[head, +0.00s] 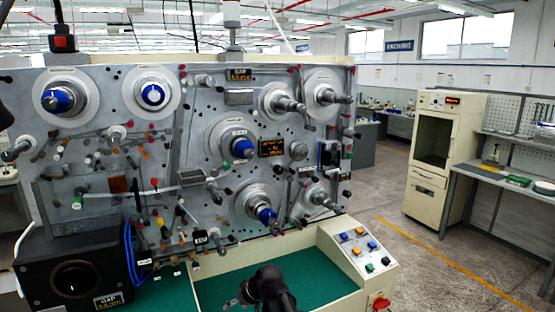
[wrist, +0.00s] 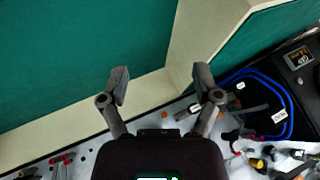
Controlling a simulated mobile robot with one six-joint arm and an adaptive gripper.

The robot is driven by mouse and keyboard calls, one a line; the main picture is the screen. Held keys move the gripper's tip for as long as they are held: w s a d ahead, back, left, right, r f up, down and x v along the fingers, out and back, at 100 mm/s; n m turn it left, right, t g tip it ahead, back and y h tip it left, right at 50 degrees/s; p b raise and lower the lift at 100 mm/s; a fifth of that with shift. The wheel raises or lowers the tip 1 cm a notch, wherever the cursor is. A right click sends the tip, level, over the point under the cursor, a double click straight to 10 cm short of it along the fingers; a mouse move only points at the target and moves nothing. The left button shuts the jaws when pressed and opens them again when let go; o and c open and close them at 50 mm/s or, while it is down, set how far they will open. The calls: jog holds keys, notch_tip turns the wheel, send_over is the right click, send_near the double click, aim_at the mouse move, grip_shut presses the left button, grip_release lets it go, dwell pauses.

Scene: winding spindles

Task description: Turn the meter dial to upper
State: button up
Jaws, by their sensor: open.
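No part is clearly marked as the meter dial. A small grey round knob (head: 298,150) sits on the upright grey panel (head: 205,130), right of an orange-lit display (head: 272,147). A black box (head: 40,262) with a round dark face (head: 76,278) and a label stands at the lower left. Which of these is the dial, and its setting, I cannot tell. My gripper (wrist: 160,73) is open and empty in the wrist view, above a cream ledge beside a green surface. In the head view my dark arm shows at the bottom centre, below the panel and apart from it.
Several spindles with blue or grey hubs (head: 240,148) stick out of the panel. Blue cables (wrist: 262,78) curve beside the black box. A sloped console (head: 358,250) with coloured buttons stands at the right. The green surface (head: 222,286) has bare room. A cream cabinet (head: 430,190) stands farther back.

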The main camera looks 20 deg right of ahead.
jog(key=w+d+r+m+t+y+p, duration=0.1)
jog(key=w+d+r+t+p, duration=0.1)
jog(key=w+d+r, duration=0.3)
jog(key=w+d+r+t+p, duration=0.1)
jog(key=w+r+t+p, duration=0.2)
jog(key=r, duration=0.4)
jog(key=m+t+h+p, duration=0.5)
jog(key=m+t+p, duration=0.25)
jog(key=p, duration=0.25)
send_near(280, 171)
jog(key=s, duration=0.2)
jog(key=shift+s+n+b, duration=0.15)
jog(key=shift+n+b, duration=0.15)
jog(key=shift+n, duration=0.05)
jog(key=w, duration=1.4)
jog(key=shift+a, duration=0.25)
jog(key=shift+s, duration=0.1)
grip_shut()
